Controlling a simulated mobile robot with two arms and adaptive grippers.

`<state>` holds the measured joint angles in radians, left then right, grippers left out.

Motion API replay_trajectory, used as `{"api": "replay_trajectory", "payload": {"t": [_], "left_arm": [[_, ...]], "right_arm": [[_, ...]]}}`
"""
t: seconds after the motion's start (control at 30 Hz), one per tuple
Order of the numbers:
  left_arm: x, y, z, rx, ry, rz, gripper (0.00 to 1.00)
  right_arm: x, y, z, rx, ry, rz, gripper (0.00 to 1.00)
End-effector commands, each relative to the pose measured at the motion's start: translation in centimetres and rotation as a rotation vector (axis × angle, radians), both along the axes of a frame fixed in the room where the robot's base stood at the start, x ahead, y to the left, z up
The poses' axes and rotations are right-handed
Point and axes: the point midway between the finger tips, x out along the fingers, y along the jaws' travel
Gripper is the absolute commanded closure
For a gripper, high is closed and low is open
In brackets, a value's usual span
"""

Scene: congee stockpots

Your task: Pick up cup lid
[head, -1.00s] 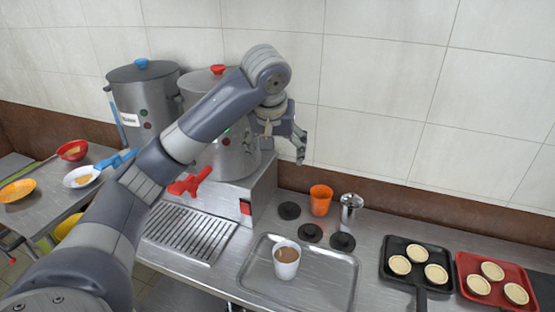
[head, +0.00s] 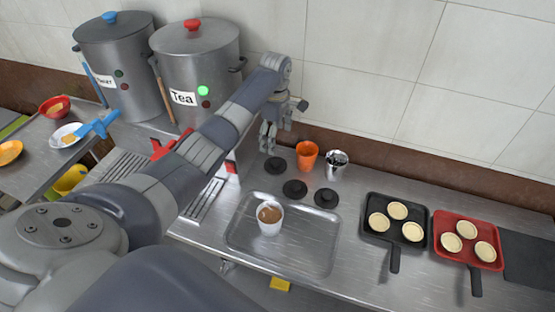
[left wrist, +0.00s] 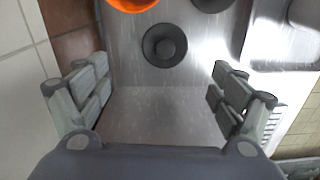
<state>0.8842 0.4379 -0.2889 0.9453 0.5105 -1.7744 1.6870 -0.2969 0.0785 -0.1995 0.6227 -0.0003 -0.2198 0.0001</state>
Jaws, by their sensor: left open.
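Three dark round cup lids with raised knobs lie on the steel counter: one (head: 275,165) closest to my gripper, one (head: 295,189) in the middle and one (head: 326,198) at the right. My left gripper (head: 268,140) hangs above the counter, just behind and left of the closest lid. In the left wrist view its two fingers (left wrist: 155,90) are wide apart with bare steel between them. A lid (left wrist: 165,45) lies ahead of the fingers, and part of another lid (left wrist: 212,4) shows at the top edge. My right gripper is not in view.
An orange cup (head: 307,154) and a metal container (head: 337,166) stand behind the lids. A white cup of brown drink (head: 270,218) sits on a steel tray (head: 238,246). The Tea stockpot (head: 200,75) stands at left. Two pans with pastry shells are at right.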

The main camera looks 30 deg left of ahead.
Motion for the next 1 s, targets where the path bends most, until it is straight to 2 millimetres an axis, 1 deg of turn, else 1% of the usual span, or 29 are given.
{"api": "replay_trajectory", "payload": {"t": [0.1,0.2,0.3,0.47,0.6,0.7,0.83,1.0], "left_arm": [[-0.3,-0.1,-2.0,0.000,0.008,0.001,0.12],[-0.1,-0.1,-3.5,-0.001,0.004,0.000,0.12],[-0.1,-0.1,-4.5,0.000,0.003,-0.001,0.12],[-0.3,-0.2,-5.5,0.000,0.004,-0.002,0.12],[-0.8,-0.5,-7.6,0.001,0.006,-0.002,0.12],[-0.7,-0.6,-9.0,0.000,0.003,-0.003,0.12],[-0.8,-0.5,-10.0,0.000,0.003,-0.003,0.12],[-0.7,-0.5,-10.2,0.001,0.000,-0.003,0.12]], "right_arm": [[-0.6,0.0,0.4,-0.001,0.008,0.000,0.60],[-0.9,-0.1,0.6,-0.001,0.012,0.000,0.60],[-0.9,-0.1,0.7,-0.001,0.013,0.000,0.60],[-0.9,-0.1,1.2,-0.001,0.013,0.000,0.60],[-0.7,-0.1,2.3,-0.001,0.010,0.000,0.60],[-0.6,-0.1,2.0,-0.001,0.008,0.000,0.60],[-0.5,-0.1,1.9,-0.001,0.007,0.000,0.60],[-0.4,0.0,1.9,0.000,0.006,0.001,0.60]]}}
